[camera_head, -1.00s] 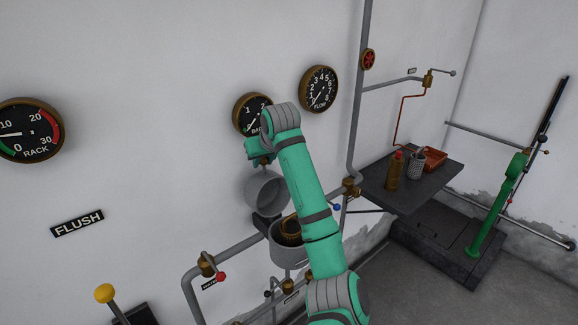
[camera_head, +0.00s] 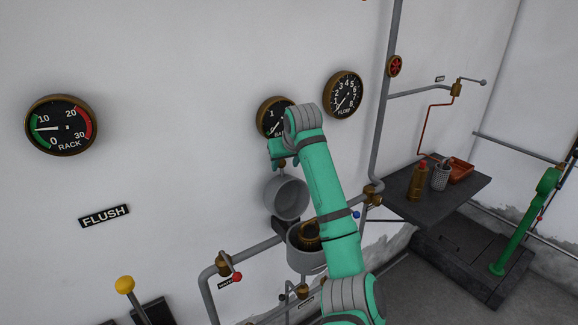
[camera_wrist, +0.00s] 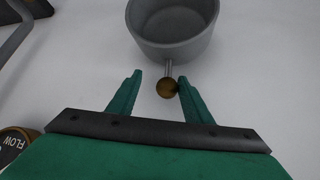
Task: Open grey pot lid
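The grey pot lid (camera_head: 287,198) stands raised, tilted up against the wall behind the pot, with its hollow side showing. The grey pot (camera_head: 306,263) is uncovered, and a brass-coloured part (camera_head: 308,236) sits in it. My gripper (camera_head: 280,158) is at the top of the lid, partly hidden by my arm. In the wrist view the lid (camera_wrist: 172,45) is beyond my fingertips. Its brass knob (camera_wrist: 167,88) lies between the spread fingers of my gripper (camera_wrist: 160,77), close to the right finger, with a clear gap on the left.
Pipes with valves (camera_head: 222,263) run beside the pot, and a vertical pipe (camera_head: 387,110) climbs the wall to its right. Gauges (camera_head: 343,94) hang above. A dark shelf (camera_head: 435,200) at right holds a bottle (camera_head: 418,180), a grey cup and a red tray. A yellow-knobbed lever (camera_head: 125,285) stands at lower left.

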